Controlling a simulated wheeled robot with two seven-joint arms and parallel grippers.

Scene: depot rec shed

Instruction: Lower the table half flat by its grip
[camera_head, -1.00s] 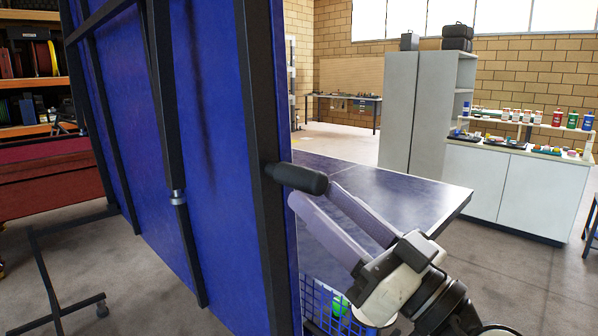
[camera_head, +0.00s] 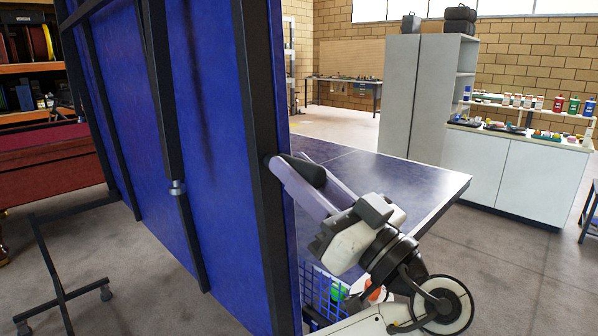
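The raised table half (camera_head: 205,130), a blue panel with black frame bars, stands nearly upright and fills the left middle of the head view. Its black grip (camera_head: 309,170) sticks out to the right from the nearest bar.
A flat dark blue tabletop (camera_head: 390,182) lies behind my gripper. A blue basket (camera_head: 322,297) with a green item sits below. A wheeled black leg frame (camera_head: 62,293) stands at left. White cabinets (camera_head: 505,175) stand at the right, with clear floor before them.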

